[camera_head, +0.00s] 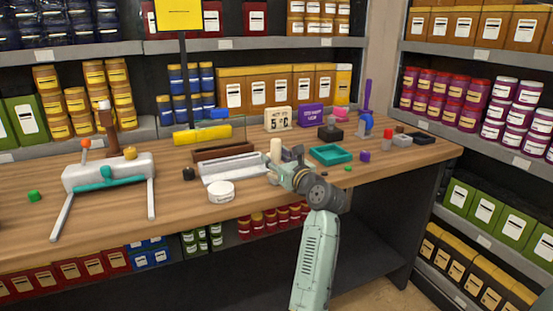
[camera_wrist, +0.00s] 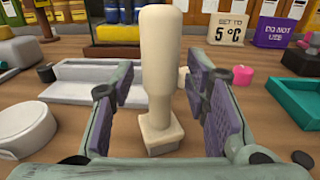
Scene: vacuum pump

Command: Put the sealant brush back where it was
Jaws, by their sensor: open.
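A cream upright piece (camera_wrist: 157,70) with a rounded handle and a square foot stands on the bench; I cannot tell for certain that it is the sealant brush. It also shows in the head view (camera_head: 276,147). My gripper (camera_wrist: 160,95) is open, with one purple-padded finger on each side of the handle and visible gaps between. In the head view my gripper (camera_head: 287,165) is low over the front of the bench. A purple-handled tool (camera_head: 367,97) stands upright at the back right. No label names the brush.
A grey tray (camera_head: 235,168) and a white round tin (camera_head: 221,192) lie left of my gripper. A teal tray (camera_head: 331,155) lies to the right. A "SET TO 5°C" sign (camera_wrist: 228,29) and a purple "DO NOT USE" sign (camera_wrist: 275,31) stand behind. Dark pebbles (camera_wrist: 302,158) lie at right.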

